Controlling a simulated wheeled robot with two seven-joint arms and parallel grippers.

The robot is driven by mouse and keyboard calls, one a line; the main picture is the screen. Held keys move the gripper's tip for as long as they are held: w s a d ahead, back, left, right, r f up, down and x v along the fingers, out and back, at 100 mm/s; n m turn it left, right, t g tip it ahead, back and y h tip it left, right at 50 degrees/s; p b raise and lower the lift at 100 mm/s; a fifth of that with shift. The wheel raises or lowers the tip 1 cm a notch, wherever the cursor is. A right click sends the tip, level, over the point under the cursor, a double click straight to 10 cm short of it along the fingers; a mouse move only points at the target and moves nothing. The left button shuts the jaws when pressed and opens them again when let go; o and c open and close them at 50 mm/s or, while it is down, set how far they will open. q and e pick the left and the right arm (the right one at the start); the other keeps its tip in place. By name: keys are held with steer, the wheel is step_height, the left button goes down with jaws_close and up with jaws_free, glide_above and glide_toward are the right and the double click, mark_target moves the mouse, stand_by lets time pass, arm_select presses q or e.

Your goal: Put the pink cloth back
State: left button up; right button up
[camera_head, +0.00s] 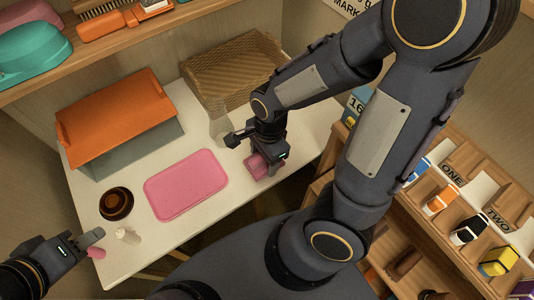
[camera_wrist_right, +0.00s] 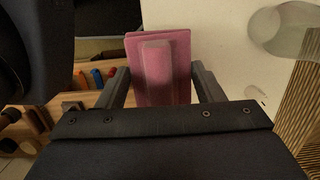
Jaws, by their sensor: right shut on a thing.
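The pink cloth (camera_head: 257,167) is a small folded pad at the table's right front edge, partly covered by my right gripper (camera_head: 266,160). In the right wrist view the cloth (camera_wrist_right: 165,65) has a raised ridge and sits between the two fingers of the right gripper (camera_wrist_right: 160,88), which is shut on it. A flat pink rectangular tray or mat (camera_head: 186,184) lies mid-table, left of the cloth. My left gripper (camera_head: 94,243) is at the table's front left corner, beside a small pink object (camera_head: 97,253). Whether it holds that object is unclear.
The white table (camera_head: 150,238) bears an orange-lidded box (camera_head: 115,115), a wicker basket (camera_head: 235,65), a brown bowl (camera_head: 116,203), a small white bottle (camera_head: 128,236) and a clear glass (camera_head: 219,128). A wooden rack (camera_head: 460,215) with several boxes stands right. A shelf (camera_head: 120,40) overhangs the back left.

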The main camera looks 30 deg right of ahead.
steer(key=w+d+f, duration=0.1)
steer(key=w+d+f+b, duration=0.1)
steer(key=w+f, duration=0.1)
steer(key=w+d+f, duration=0.1)
steer(key=f, duration=0.1)
steer(key=shift+w+f, duration=0.25)
steer(key=shift+w, duration=0.05)
steer(key=shift+w+d+f, duration=0.35)
steer(key=shift+w+f, duration=0.15)
steer(key=shift+f, duration=0.2)
steer(key=shift+f+b, duration=0.5)
steer(key=shift+f, duration=0.9)
steer(key=shift+f, duration=0.1)
steer(key=shift+f, duration=0.15)
steer(key=o, duration=0.9)
steer(key=shift+o, duration=0.2)
steer(key=shift+r, duration=0.2)
